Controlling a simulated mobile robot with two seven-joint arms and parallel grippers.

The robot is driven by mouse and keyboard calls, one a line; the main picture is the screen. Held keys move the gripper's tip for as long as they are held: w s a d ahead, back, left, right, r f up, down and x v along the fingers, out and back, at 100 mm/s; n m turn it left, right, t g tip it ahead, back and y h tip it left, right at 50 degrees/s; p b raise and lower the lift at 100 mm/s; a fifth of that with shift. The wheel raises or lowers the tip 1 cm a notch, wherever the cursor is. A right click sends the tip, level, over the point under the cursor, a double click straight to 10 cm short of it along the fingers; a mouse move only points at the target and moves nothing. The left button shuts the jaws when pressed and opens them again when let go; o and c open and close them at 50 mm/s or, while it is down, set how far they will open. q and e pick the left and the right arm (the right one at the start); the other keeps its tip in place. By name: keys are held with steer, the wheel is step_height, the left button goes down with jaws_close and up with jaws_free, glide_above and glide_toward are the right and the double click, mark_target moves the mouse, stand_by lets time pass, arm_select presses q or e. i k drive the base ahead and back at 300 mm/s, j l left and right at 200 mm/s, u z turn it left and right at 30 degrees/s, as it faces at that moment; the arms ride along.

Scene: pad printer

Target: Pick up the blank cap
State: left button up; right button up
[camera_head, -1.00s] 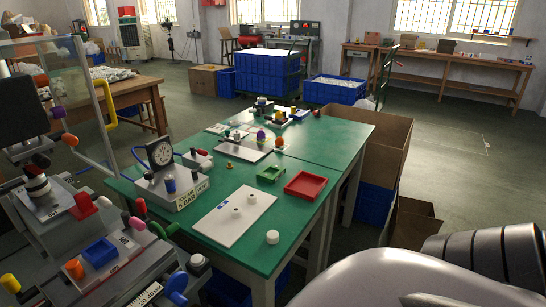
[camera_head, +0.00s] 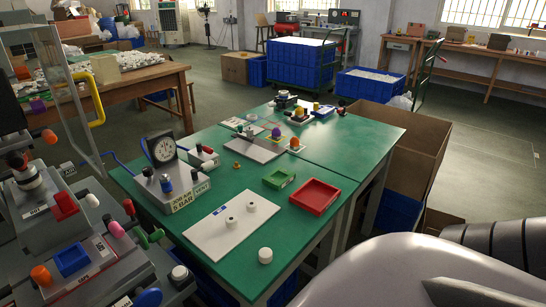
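A plain white cap (camera_head: 265,255) stands alone on the green table near its front edge, just off the right corner of a white board (camera_head: 205,240). Two similar white caps stand on the board, one at its middle (camera_head: 231,222) and one farther back (camera_head: 251,207); each has a dark spot on top. I cannot tell for sure which one is the blank cap, but the lone one shows no mark. Neither gripper is in view. A part of my own body fills the lower right corner.
The green table (camera_head: 330,255) holds a green tray (camera_head: 279,178), a red tray (camera_head: 315,196) and a gauge unit (camera_head: 170,180). The pad printer (camera_head: 75,250) stands at the left. A cardboard box (camera_head: 415,160) stands to the right of the table. The table's front right is clear.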

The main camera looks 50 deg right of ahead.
mark_target(265, 255)
steer(key=l, duration=0.9)
steer(key=k+l, duration=0.15)
steer(key=l, duration=0.8)
steer(key=l+u, duration=0.1)
steer(key=l, duration=0.8)
steer(key=k, duration=0.05)
